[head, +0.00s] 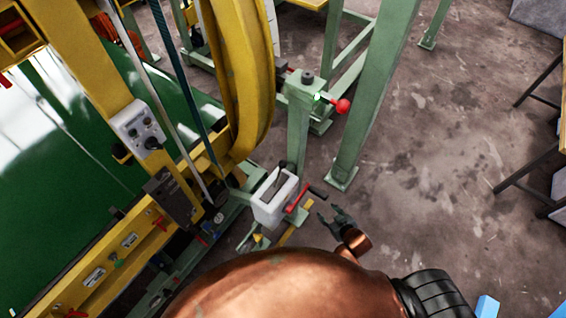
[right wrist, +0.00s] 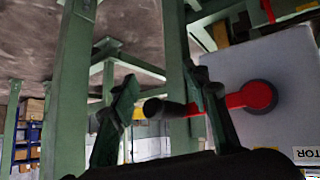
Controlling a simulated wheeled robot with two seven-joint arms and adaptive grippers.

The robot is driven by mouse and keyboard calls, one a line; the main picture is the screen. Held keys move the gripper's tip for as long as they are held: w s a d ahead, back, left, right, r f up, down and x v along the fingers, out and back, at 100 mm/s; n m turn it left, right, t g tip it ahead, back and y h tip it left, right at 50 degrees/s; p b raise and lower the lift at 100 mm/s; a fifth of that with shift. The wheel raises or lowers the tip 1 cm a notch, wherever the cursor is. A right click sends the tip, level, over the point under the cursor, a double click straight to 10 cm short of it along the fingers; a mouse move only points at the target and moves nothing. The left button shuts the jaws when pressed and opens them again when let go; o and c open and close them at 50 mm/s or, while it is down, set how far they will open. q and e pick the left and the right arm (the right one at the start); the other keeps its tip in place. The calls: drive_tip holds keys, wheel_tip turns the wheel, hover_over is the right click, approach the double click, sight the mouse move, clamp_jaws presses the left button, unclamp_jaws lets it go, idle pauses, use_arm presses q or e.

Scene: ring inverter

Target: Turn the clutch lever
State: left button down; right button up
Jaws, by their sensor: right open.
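The clutch lever looks to be the red lever (head: 296,201) with a black handle on a pale box (head: 269,209) beside the yellow machine. In the right wrist view, the lever's red arm (right wrist: 236,100) comes from a round red hub on the grey box face (right wrist: 285,75), and its black handle (right wrist: 165,109) points left. My right gripper (head: 328,212) is open, just right of the lever in the head view. In the right wrist view, the handle shows between the open fingers (right wrist: 163,95); I cannot tell whether they touch it. My left gripper is not in view.
A green post with a red knob (head: 342,106) stands beyond the box, near a tall green frame leg (head: 360,115). The yellow machine frame (head: 75,275) fills the left. Bare concrete floor (head: 440,150) lies open to the right.

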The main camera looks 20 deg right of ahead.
drive_tip(key=w+a+r+t, duration=0.2)
drive_tip(key=w+r, duration=0.1)
drive_tip(key=r, duration=0.5)
drive_tip(key=n+t+y+p, duration=0.1)
drive_tip(key=n+t+y, duration=0.4)
drive_tip(key=y, duration=0.4)
approach(283, 164)
drive_tip(key=w+a+n+g, duration=0.1)
drive_tip(key=w, duration=0.2)
drive_tip(key=x, duration=0.7)
drive_tip(key=shift+w+a+f, duration=0.15)
drive_tip(key=shift+w+f, duration=0.05)
drive_tip(key=shift+f, duration=0.05)
drive_tip(key=shift+c, duration=0.4)
clamp_jaws()
